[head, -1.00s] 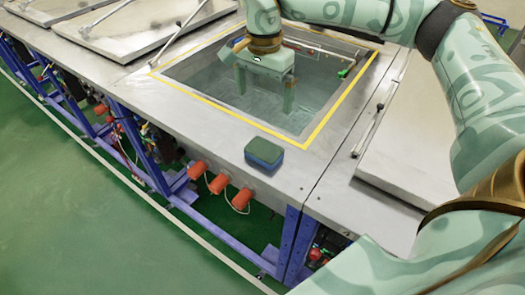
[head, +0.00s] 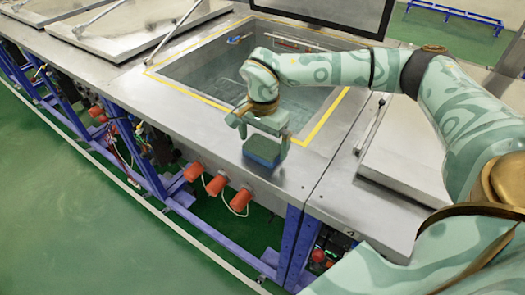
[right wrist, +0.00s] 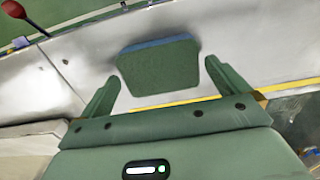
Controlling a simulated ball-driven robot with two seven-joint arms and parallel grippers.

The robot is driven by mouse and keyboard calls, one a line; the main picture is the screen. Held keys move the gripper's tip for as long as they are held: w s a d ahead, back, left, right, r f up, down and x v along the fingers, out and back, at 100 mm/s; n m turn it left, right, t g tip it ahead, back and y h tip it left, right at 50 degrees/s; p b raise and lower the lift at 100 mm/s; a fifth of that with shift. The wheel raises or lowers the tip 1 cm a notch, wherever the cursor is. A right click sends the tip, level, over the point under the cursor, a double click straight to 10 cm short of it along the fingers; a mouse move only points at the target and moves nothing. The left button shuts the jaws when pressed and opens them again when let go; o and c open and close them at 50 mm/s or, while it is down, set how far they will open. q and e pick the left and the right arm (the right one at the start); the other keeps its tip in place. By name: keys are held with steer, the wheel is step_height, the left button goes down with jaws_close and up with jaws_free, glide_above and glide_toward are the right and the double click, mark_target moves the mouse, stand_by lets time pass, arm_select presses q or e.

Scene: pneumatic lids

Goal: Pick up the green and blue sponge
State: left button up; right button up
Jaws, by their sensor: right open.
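The green and blue sponge (head: 263,151) lies on the steel tabletop near its front edge. Its top is green and its lower layer is blue. My right gripper (head: 262,142) is open just above and behind the sponge. In the right wrist view the sponge (right wrist: 160,67) lies ahead of and between the two fingers of the right gripper (right wrist: 160,88), with a gap to each finger. I cannot tell whether any finger touches it. My left gripper is not in view.
The steel table (head: 318,178) has an open water tank behind the sponge, framed by yellow tape (head: 333,113). Flat metal lids (head: 155,30) lie at the left and right. Orange cylinders (head: 217,184) sit below the front edge. Bare steel surrounds the sponge.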

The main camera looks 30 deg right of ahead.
mark_target(264, 148)
steer(key=shift+f, duration=0.35)
steer(key=shift+r, duration=0.1)
steer(key=c, duration=0.8)
steer(key=shift+r, duration=0.25)
steer(key=r, duration=0.1)
steer(key=r+p, duration=0.1)
steer(key=r, duration=0.2)
steer(key=shift+s+a, duration=0.15)
steer(key=shift+s, duration=0.2)
steer(key=s+a+r+p, duration=0.1)
steer(key=s+a+r, duration=0.1)
steer(key=s+r, duration=0.2)
steer(key=s+a+r+p, duration=0.1)
steer(key=s+r, duration=0.3)
steer(key=s, duration=0.4)
steer(key=shift+s+a+r, duration=0.25)
steer(key=shift+s+a, duration=0.1)
steer(key=shift+a, duration=0.2)
